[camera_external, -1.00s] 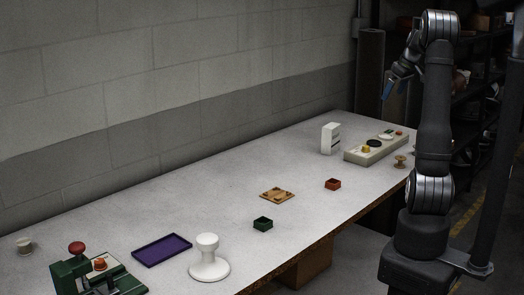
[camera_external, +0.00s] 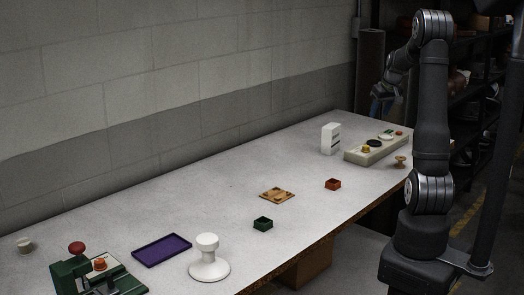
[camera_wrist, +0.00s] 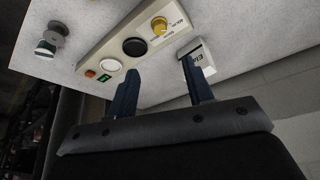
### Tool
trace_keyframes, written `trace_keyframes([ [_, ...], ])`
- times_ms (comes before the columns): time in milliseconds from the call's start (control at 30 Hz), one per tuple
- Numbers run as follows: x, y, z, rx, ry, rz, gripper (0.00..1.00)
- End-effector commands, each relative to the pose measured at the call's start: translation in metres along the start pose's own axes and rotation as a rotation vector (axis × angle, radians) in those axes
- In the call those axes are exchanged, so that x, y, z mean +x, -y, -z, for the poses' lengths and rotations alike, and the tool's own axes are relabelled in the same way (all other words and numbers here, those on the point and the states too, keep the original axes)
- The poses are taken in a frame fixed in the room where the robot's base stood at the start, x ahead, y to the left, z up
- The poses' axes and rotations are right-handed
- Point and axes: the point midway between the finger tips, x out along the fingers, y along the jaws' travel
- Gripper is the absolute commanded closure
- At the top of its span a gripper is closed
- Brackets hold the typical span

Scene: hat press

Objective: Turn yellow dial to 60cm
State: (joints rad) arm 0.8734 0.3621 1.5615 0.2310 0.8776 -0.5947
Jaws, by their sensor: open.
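The yellow dial (camera_external: 366,149) sits at the near left end of a beige control panel (camera_external: 390,146) at the far end of the table. In the wrist view the yellow dial (camera_wrist: 159,24) is at the top, with small printed labels beside it that are too small to read. My gripper (camera_external: 377,102) is above and behind the panel, clear of it. In the wrist view its two blue fingers (camera_wrist: 158,72) are apart with nothing between them, and the dial lies beyond their tips.
A black knob (camera_wrist: 134,46), a white button (camera_wrist: 111,65) and a red button (camera_wrist: 90,73) share the panel. A white box (camera_external: 330,138) stands left of the panel. A small spool-shaped piece (camera_external: 400,161) stands on its right.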

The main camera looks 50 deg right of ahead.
Motion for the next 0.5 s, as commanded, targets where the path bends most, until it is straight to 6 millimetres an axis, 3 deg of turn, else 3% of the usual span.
trace_keyframes([
  [500,0.105,0.001,-0.001,-0.002,0.005,0.004,0.53],
])
